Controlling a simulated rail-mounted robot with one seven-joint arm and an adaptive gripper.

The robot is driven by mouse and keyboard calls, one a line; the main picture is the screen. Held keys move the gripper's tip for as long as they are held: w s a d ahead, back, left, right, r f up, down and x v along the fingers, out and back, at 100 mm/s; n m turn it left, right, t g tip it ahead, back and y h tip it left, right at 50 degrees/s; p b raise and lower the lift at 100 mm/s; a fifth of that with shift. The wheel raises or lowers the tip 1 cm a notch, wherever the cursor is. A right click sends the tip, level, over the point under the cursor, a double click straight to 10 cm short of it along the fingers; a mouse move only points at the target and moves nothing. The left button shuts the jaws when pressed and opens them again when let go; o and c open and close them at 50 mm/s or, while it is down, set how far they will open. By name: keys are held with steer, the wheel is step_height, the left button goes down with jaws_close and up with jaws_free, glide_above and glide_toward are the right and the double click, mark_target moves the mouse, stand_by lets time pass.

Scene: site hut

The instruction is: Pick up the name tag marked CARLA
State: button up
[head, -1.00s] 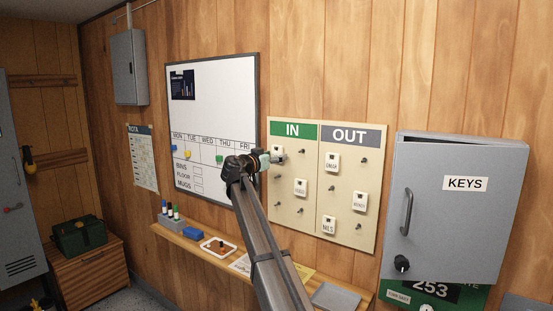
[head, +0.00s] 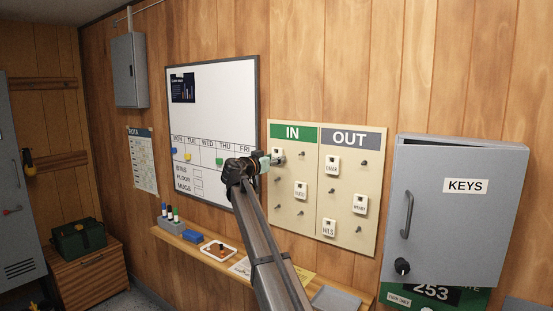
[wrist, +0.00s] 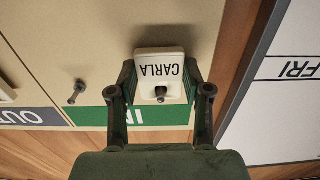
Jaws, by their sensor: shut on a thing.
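The CARLA name tag (wrist: 160,65) is a small white tag with dark letters, upside down in the wrist view. A peg shows at its hole, below the letters there. My gripper (wrist: 160,78) has one finger at each side of the tag and is shut on it. I cannot tell whether the tag has moved along the peg. In the head view my gripper (head: 270,161) is at the upper left of the IN side (head: 284,217) of the board, mostly hiding the tag.
The OUT side (head: 346,170) holds several tags and bare pegs. Another tag (head: 300,191) hangs lower on the IN side. A bare peg (wrist: 76,92) is beside my gripper. The whiteboard (head: 225,100) is left, the KEYS cabinet (head: 455,220) right, and a shelf (head: 190,245) below.

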steer(key=shift+r+b, duration=0.25)
steer(key=shift+b, duration=0.2)
stand_by(0.4)
steer(key=shift+s+a, duration=0.1)
steer(key=shift+s, duration=0.05)
steer(key=b+v, duration=0.3)
steer(key=v, duration=0.3)
steer(key=shift+s+a, duration=0.15)
steer(key=shift+s, duration=0.15)
stand_by(0.9)
